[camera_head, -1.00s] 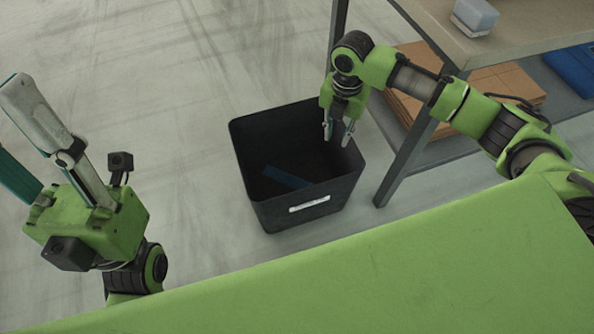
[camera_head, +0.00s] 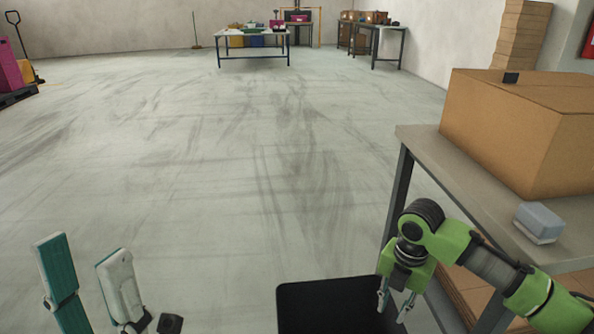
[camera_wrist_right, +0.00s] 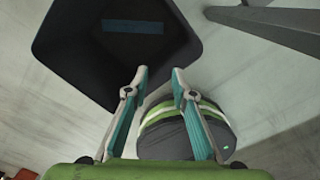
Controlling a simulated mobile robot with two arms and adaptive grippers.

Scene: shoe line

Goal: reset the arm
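My right gripper (camera_head: 394,306) hangs fingers-down beside the right edge of a black bin (camera_head: 318,300) in the head view. In the right wrist view its two fingers (camera_wrist_right: 160,72) are a little apart with nothing between them, so it is open and empty. My left gripper (camera_head: 88,270) shows at the lower left of the head view. Its two fingers point up and stand wide apart, empty. The left arm behind it is out of frame. The right arm comes in from the lower right.
The bin also shows in the right wrist view (camera_wrist_right: 70,50) with a flat blue piece (camera_wrist_right: 133,27) inside. A table (camera_head: 425,145) at the right, close to my right arm, bears a large cardboard box (camera_head: 520,140) and a small grey-blue block (camera_head: 539,222). The middle floor is clear.

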